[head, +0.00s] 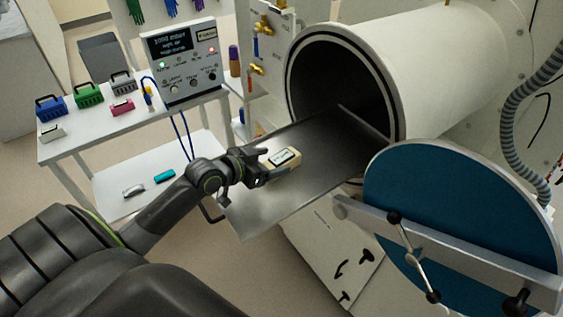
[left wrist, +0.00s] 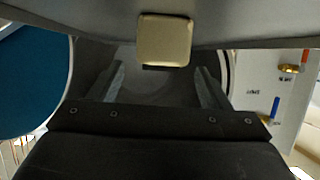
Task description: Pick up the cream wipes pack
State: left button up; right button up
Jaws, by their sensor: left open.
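The cream wipes pack (head: 287,164), with a dark-edged label on its top, lies on the metal slide tray (head: 297,192) in front of the round chamber opening. My left gripper (head: 263,163) is at the pack's left end, low over the tray. In the left wrist view the end of the pack (left wrist: 165,40) shows just beyond the two spread fingers (left wrist: 161,82), roughly centred between them. The fingers are open and nothing is clamped. Whether a finger touches the pack I cannot tell. My right gripper is in neither view.
The chamber's dark round opening (head: 335,85) is behind the tray. Its blue round door (head: 440,215) hangs open at the right. A white cart (head: 75,150) at the left bears several coloured packs and a control box (head: 182,60). The tray's front part is bare.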

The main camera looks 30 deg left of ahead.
aim_at(277, 159)
pick_arm(q)
jog(key=shift+x, duration=1.55)
jog(key=shift+s, duration=0.1)
jog(key=c, duration=1.1)
